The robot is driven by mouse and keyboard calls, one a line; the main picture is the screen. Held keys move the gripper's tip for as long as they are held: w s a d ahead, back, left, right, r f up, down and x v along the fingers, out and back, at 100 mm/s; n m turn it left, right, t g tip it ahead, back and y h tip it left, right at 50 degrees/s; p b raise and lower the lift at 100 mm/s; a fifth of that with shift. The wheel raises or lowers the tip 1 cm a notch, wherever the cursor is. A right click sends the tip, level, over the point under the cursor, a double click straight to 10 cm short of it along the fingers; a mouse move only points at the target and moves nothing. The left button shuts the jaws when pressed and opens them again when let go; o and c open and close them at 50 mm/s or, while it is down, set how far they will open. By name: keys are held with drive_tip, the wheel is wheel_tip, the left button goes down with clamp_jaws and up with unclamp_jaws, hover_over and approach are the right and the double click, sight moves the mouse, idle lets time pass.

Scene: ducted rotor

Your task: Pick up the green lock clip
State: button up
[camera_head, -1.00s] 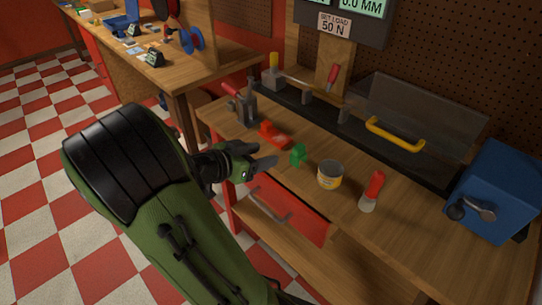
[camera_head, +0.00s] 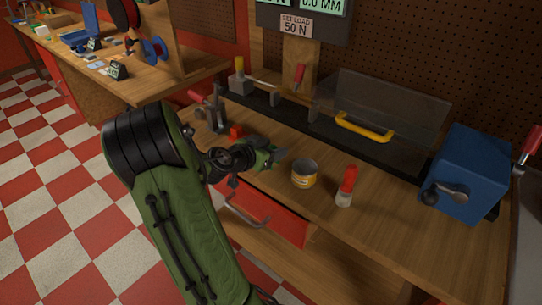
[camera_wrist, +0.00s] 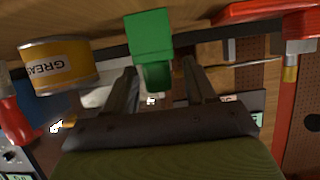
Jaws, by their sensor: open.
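The green lock clip (camera_wrist: 151,36) shows in the wrist view at the top middle, as a bright green block with a lower part between my two fingers. My gripper (camera_wrist: 159,66) is open, with a finger on each side of the clip's lower part. I cannot tell whether either finger touches it. In the head view my gripper (camera_head: 280,154) is low over the bench front, and I cannot make out the clip there, as the gripper covers that spot.
A grease tin (camera_head: 304,174) stands just right of my gripper, with a red-handled tool (camera_head: 346,186) beyond it. A red part (camera_head: 237,131) lies to the left, near a red-handled clamp (camera_head: 210,108). A blue box (camera_head: 468,172) stands at the right.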

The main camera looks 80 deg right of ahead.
clamp_jaws()
